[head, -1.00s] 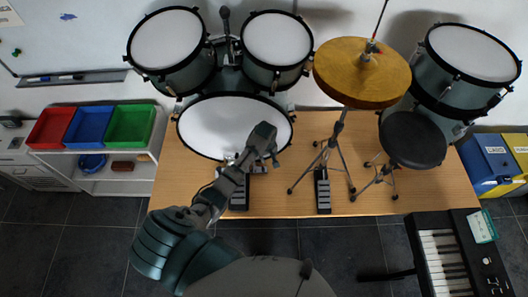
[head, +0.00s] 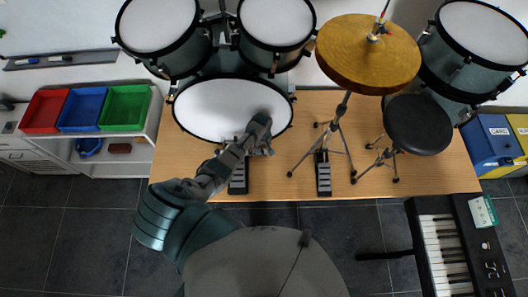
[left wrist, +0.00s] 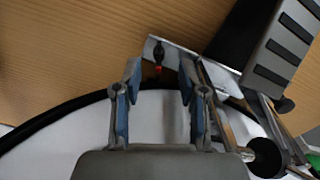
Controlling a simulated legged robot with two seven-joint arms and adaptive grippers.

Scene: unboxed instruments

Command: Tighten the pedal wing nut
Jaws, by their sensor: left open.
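The bass drum pedal (head: 238,177) stands on the wooden platform at the front of the bass drum (head: 208,106). In the left wrist view, its ribbed footboard (left wrist: 276,52) is at upper right. A small dark wing nut with a red tip (left wrist: 158,55) sits on the pedal's light metal plate (left wrist: 178,50). My left gripper (head: 266,146) is over the pedal's drum end, in front of the drum head. In the left wrist view, the left gripper (left wrist: 159,72) is open, its fingers apart on either side of the wing nut, with nothing held. Contact cannot be told. My right gripper is not in view.
The black drum hoop (left wrist: 60,114) runs close under the fingers. A cymbal (head: 366,52) on a stand with a second pedal (head: 323,178) and a black stool (head: 418,124) are to the right. A keyboard (head: 445,250) is at lower right. Coloured bins (head: 125,107) are at left.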

